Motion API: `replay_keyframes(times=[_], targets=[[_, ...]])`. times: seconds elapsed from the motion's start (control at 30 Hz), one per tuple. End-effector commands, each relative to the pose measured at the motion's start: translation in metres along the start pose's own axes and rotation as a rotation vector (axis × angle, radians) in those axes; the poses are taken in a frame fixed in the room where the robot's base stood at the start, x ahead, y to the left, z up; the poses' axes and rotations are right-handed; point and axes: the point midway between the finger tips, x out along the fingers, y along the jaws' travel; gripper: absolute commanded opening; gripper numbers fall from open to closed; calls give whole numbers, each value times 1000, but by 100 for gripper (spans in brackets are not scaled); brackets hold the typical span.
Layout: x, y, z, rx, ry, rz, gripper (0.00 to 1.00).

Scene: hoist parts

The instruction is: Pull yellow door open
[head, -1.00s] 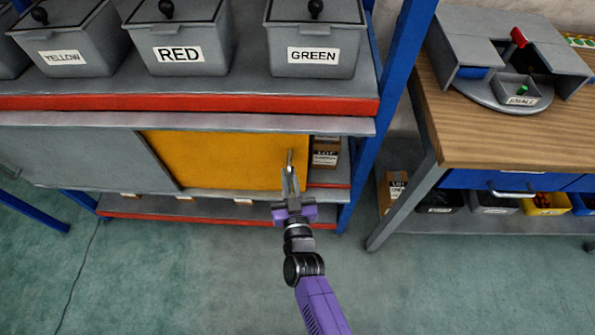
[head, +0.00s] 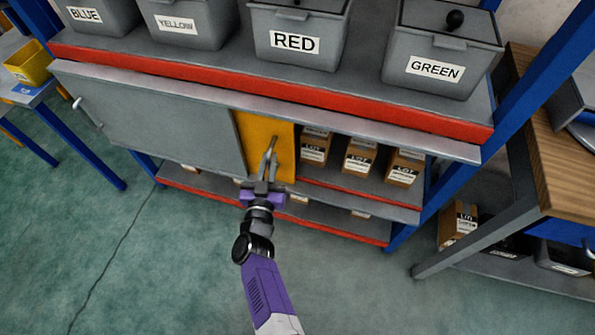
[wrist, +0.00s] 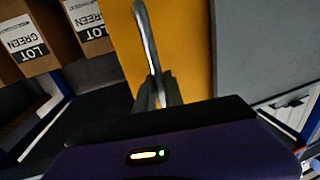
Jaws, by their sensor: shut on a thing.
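The yellow door (head: 258,132) is a sliding panel under the shelf in the head view. Only a narrow strip of it shows, with its left part behind the grey door (head: 160,120). My gripper (head: 268,168) is shut on the door's metal handle (head: 273,146), near its right edge. In the wrist view the handle (wrist: 147,35) runs down between my fingers (wrist: 158,92), with the yellow door (wrist: 180,45) behind it.
Boxes with LOT labels (head: 359,156) stand in the opening to the right of the yellow door. Grey bins with lids, such as the RED bin (head: 296,38), sit on the shelf above. A wooden bench (head: 562,165) stands at the right. The green floor in front is clear.

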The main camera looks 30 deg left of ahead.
Motion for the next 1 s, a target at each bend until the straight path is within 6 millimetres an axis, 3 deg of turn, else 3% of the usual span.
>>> replay_keyframes(times=[0.1, 0.3, 0.8, 0.83, 0.9, 1.0], targets=[[5, -28, 4, 1, 1, -4, 0], [10, -50, 2, 0, 1, -1, 0], [12, -56, 0, 0, 0, 1, 0], [12, -56, 0, 0, 0, 1, 16], [12, -56, 0, 0, 0, 1, 30], [12, -56, 0, 0, 0, 2, 34]])
